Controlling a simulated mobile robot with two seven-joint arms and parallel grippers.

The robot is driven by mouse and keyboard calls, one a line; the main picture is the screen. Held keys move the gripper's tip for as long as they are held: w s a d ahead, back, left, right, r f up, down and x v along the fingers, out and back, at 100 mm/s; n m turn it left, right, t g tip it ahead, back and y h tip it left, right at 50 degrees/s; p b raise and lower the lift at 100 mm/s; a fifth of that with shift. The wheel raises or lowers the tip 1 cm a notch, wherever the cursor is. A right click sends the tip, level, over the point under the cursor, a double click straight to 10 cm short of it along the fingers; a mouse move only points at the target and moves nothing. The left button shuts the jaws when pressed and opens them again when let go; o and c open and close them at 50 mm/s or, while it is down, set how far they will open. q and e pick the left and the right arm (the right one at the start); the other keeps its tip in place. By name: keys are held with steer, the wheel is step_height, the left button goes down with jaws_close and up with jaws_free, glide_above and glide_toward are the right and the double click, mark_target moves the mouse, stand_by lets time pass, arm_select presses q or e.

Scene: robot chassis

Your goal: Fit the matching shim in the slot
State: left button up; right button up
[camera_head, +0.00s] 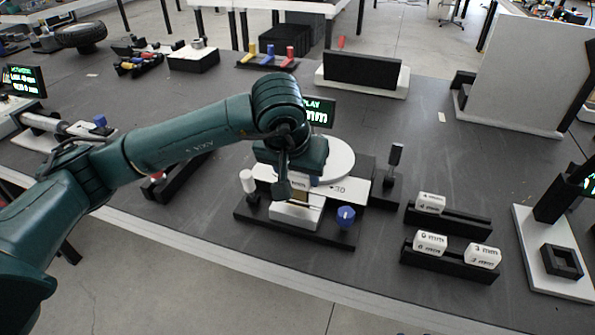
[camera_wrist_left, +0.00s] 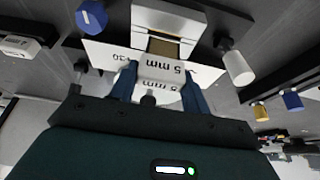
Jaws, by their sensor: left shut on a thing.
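My left gripper (camera_head: 290,188) is over the fixture in the middle of the table. In the left wrist view, the left gripper (camera_wrist_left: 160,85) is shut on a white shim (camera_wrist_left: 162,70) marked 5 mm. The shim is between the two blue fingers, close to the fixture's slot (camera_wrist_left: 172,46), a tan-floored gap beside a white block. I cannot tell whether the shim touches the slot's edge. In the head view the gripper hides most of the shim. A blue knob (camera_head: 346,215) and a white knob (camera_head: 247,181) stand on the fixture's base (camera_head: 300,228). My right gripper is not in view.
Other white shims sit in black racks to the right: one in the rear rack (camera_head: 467,222), two in the front rack (camera_head: 450,263). The arm partly hides a green-text display (camera_head: 321,112). A white plate with a black square frame (camera_head: 562,262) is at far right.

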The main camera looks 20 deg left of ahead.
mark_target(296, 182)
arm_select(q)
steer(key=shift+b, duration=0.6)
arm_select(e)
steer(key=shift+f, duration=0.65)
